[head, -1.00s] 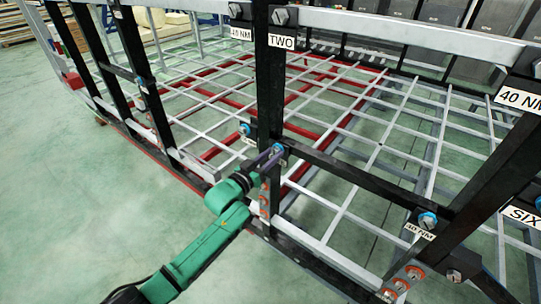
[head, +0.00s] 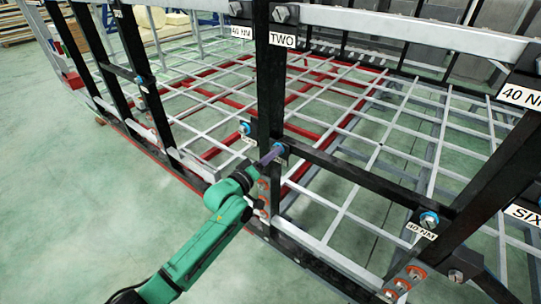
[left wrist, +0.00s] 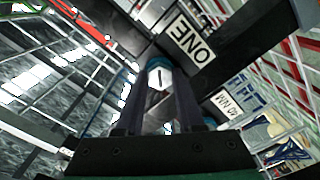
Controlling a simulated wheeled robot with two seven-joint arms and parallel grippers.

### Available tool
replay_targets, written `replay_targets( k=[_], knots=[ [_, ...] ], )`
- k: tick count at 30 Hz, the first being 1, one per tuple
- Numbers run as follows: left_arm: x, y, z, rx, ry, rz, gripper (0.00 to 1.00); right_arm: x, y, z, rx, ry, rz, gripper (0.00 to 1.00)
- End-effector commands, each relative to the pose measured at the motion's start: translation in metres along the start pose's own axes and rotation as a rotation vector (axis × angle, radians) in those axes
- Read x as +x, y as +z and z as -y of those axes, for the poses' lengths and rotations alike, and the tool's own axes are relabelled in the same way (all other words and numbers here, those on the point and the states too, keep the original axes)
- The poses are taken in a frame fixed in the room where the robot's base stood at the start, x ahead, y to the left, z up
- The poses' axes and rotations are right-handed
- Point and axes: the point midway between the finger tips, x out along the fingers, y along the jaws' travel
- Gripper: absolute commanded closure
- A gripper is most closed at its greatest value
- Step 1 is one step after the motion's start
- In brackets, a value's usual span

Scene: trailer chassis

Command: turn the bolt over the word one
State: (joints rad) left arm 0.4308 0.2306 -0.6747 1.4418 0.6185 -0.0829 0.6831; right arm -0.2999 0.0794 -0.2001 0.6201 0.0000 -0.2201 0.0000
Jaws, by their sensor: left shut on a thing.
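The bolt (left wrist: 158,82) is a silver head with a dark line on its face and a blue ring behind it. It sits on a black beam beside the white ONE label (left wrist: 192,42), which appears upside down in the left wrist view. My left gripper (left wrist: 157,92) is shut on the bolt, one dark finger along each side of the head. In the head view the left gripper (head: 271,155) reaches the blue-ringed bolt on the black post from the left. The ONE label cannot be read there. My right gripper is not in view.
A black crossbar (head: 350,172) runs right from the post. Green floor lies open at the left.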

Motion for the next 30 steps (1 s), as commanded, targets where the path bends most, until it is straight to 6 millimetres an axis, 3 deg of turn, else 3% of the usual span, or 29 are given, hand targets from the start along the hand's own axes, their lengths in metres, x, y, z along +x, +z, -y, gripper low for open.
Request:
replay_targets(
  k=[13,14,15,16,26,30],
  knots=[
    [0.002,-0.004,-0.006,-0.01,0.011,-0.008,1.0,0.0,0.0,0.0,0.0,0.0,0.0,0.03],
    [0.002,-0.004,-0.006,-0.009,0.011,-0.008,0.55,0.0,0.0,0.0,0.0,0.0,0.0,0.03],
    [0.002,-0.004,-0.005,-0.009,0.011,-0.008,0.4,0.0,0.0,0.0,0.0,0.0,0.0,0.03],
    [0.001,-0.003,-0.005,-0.009,0.01,-0.007,0.32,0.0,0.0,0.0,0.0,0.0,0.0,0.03],
    [-0.001,-0.001,-0.001,-0.01,0.003,-0.002,0.32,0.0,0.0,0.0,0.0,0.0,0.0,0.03],
    [-0.014,0.001,0.001,-0.012,0.001,-0.001,0.32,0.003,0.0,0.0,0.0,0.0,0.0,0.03]
  ],
)
